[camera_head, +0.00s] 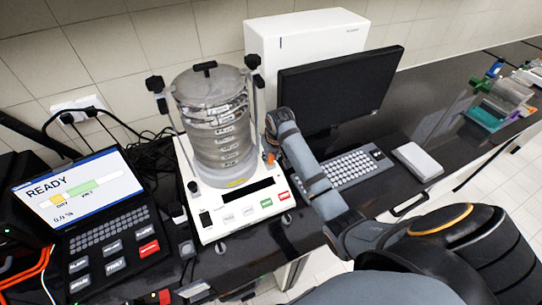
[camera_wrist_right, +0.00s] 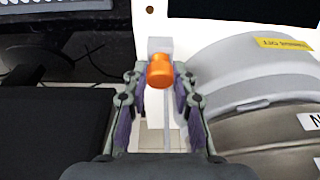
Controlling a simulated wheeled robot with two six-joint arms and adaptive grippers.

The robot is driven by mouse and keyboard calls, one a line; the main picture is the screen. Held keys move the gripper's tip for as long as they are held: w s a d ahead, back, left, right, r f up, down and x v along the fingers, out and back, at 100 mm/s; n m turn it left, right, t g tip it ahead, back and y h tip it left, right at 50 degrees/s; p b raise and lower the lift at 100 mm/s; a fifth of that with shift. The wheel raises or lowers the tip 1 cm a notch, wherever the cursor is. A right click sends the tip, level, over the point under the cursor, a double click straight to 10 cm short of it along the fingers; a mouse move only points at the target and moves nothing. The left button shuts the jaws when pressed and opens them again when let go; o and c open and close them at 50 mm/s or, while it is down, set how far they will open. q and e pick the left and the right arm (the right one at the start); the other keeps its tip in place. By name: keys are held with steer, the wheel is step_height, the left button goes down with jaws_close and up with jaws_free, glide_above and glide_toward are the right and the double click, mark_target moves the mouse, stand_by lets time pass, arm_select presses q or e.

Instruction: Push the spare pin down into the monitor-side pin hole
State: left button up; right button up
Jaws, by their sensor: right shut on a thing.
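The spare pin has an orange knob (camera_wrist_right: 160,70), which sits between the fingertips of my right gripper (camera_wrist_right: 160,80) in the right wrist view. The fingers are shut on it. In the head view, a small orange part (camera_head: 270,157) shows beside the sieve shaker (camera_head: 235,205), on the monitor side, just below my right gripper (camera_head: 271,140). The pin's lower end and the pin hole cannot be made out clearly, so I cannot tell how deep the pin sits. My left gripper is not in view.
The sieve stack (camera_head: 219,130) stands close left of my right gripper. The monitor (camera_head: 340,90) and keyboard (camera_head: 352,168) are to the right, with a white box (camera_head: 305,40) behind. A READY display unit (camera_head: 100,220) and cables are on the left.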

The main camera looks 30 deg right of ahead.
steer(key=o, duration=1.1)
steer(key=shift+c, duration=0.2)
steer(key=shift+r, duration=4.5)
